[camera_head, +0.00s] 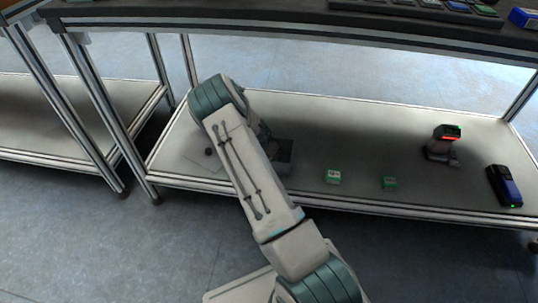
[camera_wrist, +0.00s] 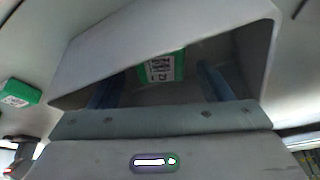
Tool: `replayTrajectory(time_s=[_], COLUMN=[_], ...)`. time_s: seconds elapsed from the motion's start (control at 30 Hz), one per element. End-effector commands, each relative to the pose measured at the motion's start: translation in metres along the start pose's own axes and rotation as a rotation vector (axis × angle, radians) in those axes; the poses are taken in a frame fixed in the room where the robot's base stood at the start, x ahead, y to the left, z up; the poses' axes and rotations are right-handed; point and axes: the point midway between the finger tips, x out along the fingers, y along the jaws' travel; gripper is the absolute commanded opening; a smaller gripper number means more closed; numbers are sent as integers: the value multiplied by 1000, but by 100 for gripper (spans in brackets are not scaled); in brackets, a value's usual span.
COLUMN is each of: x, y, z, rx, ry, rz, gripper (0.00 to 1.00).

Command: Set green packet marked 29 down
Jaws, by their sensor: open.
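In the wrist view a green packet (camera_wrist: 163,68) with a white label lies between the blue fingers of my gripper (camera_wrist: 160,88). Its label is partly readable, and I cannot make out the whole number. The fingers are spread, with visible gaps between them and the packet. A second green packet (camera_wrist: 18,93) is at the left of the wrist view.
A scanner with a red light (camera_head: 443,145) and a blue-black device (camera_head: 504,186) are farther right.

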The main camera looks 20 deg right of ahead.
Motion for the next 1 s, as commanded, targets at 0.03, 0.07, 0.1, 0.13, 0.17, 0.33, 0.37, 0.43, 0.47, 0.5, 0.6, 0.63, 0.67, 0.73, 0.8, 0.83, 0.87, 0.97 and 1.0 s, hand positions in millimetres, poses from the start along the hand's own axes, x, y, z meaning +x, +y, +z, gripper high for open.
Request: replayTrajectory(time_s=[0.03, 0.07, 0.1, 0.13, 0.17, 0.33, 0.37, 0.43, 0.47, 0.5, 0.6, 0.63, 0.67, 0.73, 0.8, 0.83, 0.87, 0.97, 1.0], x=[-17, -24, -34, -40, -47, -79, -84, -92, -95, -98, -105, -109, -113, -128, -149, -160, -171, -210, -226], y=[0, -1, -1, -1, -1, 0, 0, -1, 0, 0, 0, 0, 0, 0, 0, 1, 2, 6, 8], z=[-2, -2, -3, -2, -2, -2, -2, -1, -1, -1, 0, 0, 2, 5, 11, 14, 18, 31, 36], rx=[0, 0, 0, -1, 0, 0, 0, -1, -1, -1, -2, -3, -6, -20, -42, -56, -71, -130, -158], ry=[1, 1, 1, 1, 1, 1, 1, 1, 1, 0, -5, -11, -19, -45, -84, -103, -121, -181, -202], rz=[-1, -2, -2, -2, -2, -1, -1, -2, -1, 0, -4, -6, -10, -23, -44, -54, -65, -104, -119], gripper=[72, 72, 72, 72, 72, 72, 72, 72, 72, 72, 72, 72, 72, 72, 72, 72, 72, 72, 72])
